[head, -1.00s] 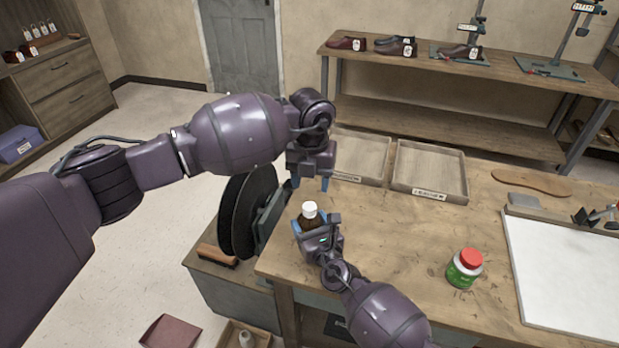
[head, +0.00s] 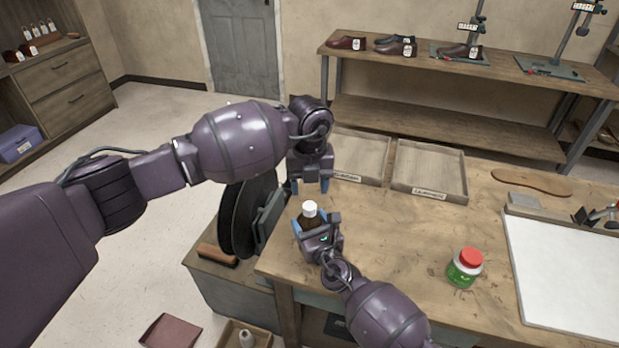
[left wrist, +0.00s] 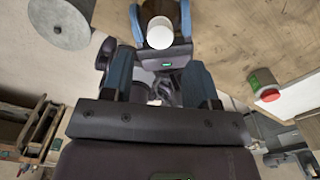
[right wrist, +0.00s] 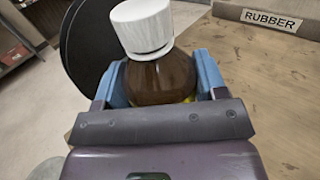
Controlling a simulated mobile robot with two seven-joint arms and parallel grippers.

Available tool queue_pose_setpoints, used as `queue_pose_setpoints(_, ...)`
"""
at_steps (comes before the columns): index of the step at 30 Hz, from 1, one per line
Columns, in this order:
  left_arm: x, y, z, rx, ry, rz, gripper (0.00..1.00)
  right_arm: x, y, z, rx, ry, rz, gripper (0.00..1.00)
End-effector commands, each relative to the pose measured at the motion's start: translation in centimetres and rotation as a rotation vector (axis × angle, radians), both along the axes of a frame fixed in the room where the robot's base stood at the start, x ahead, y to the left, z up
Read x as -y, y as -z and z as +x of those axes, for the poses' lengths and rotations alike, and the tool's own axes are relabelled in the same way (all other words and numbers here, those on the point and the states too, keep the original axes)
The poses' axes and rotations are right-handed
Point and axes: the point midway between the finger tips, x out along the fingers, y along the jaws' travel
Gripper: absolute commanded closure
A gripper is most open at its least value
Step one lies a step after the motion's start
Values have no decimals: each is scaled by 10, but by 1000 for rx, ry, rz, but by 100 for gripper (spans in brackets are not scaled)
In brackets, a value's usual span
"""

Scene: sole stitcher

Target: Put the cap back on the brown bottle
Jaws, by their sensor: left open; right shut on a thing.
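The brown bottle (head: 307,224) is held at the table's near left edge by my right gripper (head: 314,230), which is shut around its body. The white cap (head: 309,209) sits on top of the bottle's neck. In the right wrist view the cap (right wrist: 142,25) covers the neck of the brown bottle (right wrist: 160,78) and looks slightly tilted; I cannot tell if it is screwed down. My left gripper (head: 310,188) is open and empty, pointing down just above and behind the cap. In the left wrist view the cap (left wrist: 160,33) lies beyond the open fingers (left wrist: 160,80), not between them.
A green jar with a red lid (head: 465,267) stands to the right on the table. Two shallow wooden trays (head: 430,191) lie behind. A dark grinding wheel (head: 240,215) stands at the left, close to both grippers. The middle of the table is clear.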

Motion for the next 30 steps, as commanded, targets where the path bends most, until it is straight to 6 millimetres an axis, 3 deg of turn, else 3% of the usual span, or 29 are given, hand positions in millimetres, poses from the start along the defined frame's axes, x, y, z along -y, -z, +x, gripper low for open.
queue_pose_setpoints(6, 0, 33, -1, -3, -2, 0, 46, 0, 0, 0, 0, 0, 0, 100)
queue_pose_setpoints(12, 0, 54, -1, -3, -1, 0, 46, 0, 0, 0, 0, 0, 0, 100)
queue_pose_setpoints(26, 0, 63, 0, 0, 0, 0, 46, 0, 0, 0, 0, 0, 0, 100)
queue_pose_setpoints(30, 0, 63, 0, 0, 0, 0, 66, 0, 0, 0, 0, 0, 0, 100)
